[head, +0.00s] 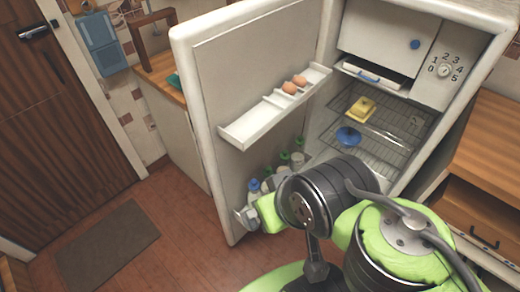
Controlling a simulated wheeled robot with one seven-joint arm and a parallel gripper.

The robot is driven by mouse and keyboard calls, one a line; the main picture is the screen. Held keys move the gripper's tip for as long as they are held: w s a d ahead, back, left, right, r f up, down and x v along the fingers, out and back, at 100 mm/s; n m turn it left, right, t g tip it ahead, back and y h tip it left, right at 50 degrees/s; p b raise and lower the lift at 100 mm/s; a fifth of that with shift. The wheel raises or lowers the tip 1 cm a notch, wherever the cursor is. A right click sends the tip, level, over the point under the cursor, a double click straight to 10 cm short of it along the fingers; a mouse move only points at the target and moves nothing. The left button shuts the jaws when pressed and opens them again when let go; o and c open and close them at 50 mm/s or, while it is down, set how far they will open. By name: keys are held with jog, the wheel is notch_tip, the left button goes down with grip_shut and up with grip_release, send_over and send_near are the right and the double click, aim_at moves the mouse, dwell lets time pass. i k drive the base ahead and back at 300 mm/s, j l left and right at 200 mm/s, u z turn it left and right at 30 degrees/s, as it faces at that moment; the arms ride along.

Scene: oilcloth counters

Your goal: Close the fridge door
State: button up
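The white fridge door (225,92) stands wide open, swung out to the left of the fridge body. Its inner side faces me, with a shelf (250,122) holding two eggs and a lower rack of bottles. The fridge body (500,12) is at the upper right, with wire shelves (385,118) inside. My arm, green and black, covers the lower middle and right of the head view, in front of the fridge opening and near the door's lower rack. My gripper's fingertips cannot be made out; I cannot tell whether any part touches the door.
A wooden counter with drawers (490,150) stands right of the fridge. A dark mat (108,248) lies on open floor at left, before a brown room door (60,120).

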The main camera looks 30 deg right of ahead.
aim_at(233, 62)
jog(key=i+j+z, duration=0.25)
jog(key=j+z, duration=0.25)
jog(key=i+j+z, duration=0.15)
jog(key=j+z, duration=0.3)
jog(key=j, duration=0.15)
jog(key=j+z, duration=1)
jog(key=j, duration=0.2)
jog(key=j+z, duration=0.35)
jog(key=j, duration=0.15)
jog(key=j+u, duration=0.15)
jog(key=u, duration=0.35)
jog(key=i+j+u, duration=0.1)
jog(key=u, duration=0.4)
jog(key=i+j+u, duration=0.1)
jog(key=u, duration=0.35)
jog(key=i+j+u, duration=0.1)
jog(key=u, duration=0.4)
